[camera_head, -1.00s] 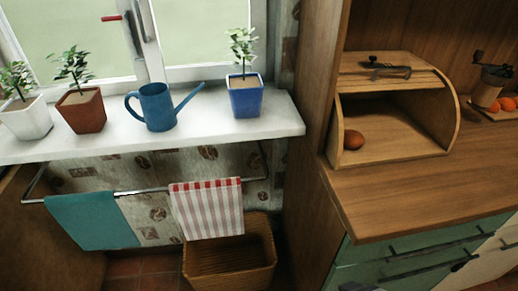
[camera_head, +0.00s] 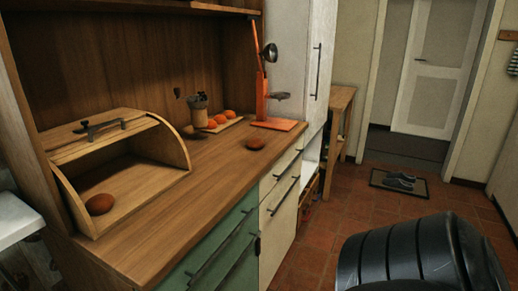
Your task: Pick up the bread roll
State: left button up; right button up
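A brown bread roll (camera_head: 99,204) lies inside the open wooden bread box (camera_head: 150,180), near its front left corner. A second brown, roll-like round thing (camera_head: 255,143) lies on the wooden counter near its front edge, to the right of the box. I cannot tell for sure whether it is also a bread roll. Neither of my grippers shows. A black ribbed part of my own arm fills the lower right corner.
A coffee grinder (camera_head: 198,108) and a board with several orange fruits (camera_head: 220,119) stand at the back of the counter (camera_head: 190,212). Green drawers (camera_head: 215,250) are below. The tiled floor (camera_head: 350,215) is open at right.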

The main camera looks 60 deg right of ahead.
aim_at(255, 144)
jog(key=z, duration=3.3)
jog(key=i, duration=2.85)
jog(key=u, duration=2.4)
